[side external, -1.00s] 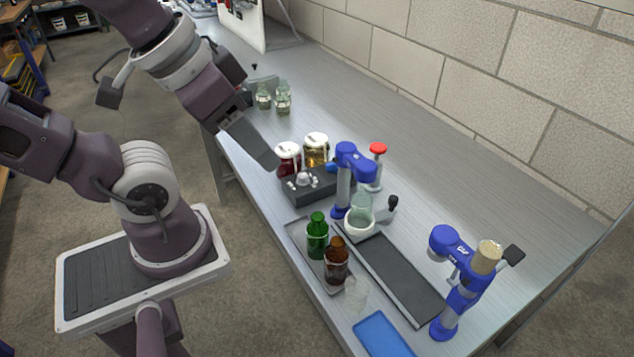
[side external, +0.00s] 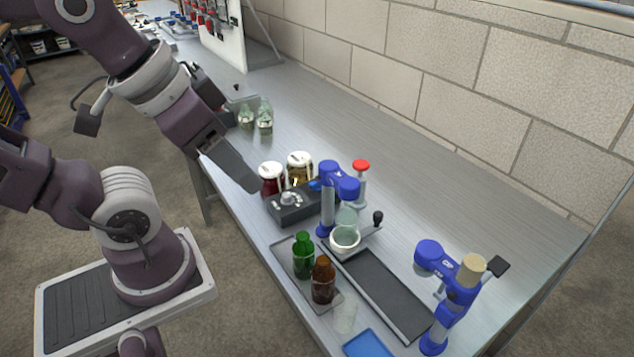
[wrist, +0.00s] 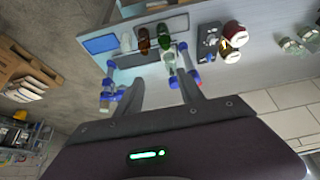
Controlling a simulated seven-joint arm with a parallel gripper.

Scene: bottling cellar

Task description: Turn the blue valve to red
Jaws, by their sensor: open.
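A dark control box (side external: 295,207) sits on the bench with a pale round knob (side external: 291,198) on top and a small blue part (side external: 315,186) at its far right end. I cannot tell which of these is the valve, or whether a red mark is on it. The box also shows in the wrist view (wrist: 207,45), right of my fingers. My gripper (wrist: 158,72) is open and empty, its two fingers spread. In the side view my gripper (side external: 248,182) hangs left of the box and jars, apparently above the bench, touching nothing I can see.
White-lidded jars (side external: 299,168) stand behind the box. A blue capping stand (side external: 328,205) and red-topped post (side external: 361,172) stand to its right. Green (side external: 303,258) and brown (side external: 322,283) bottles stand on a tray. A second blue stand (side external: 452,295) is at front right.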

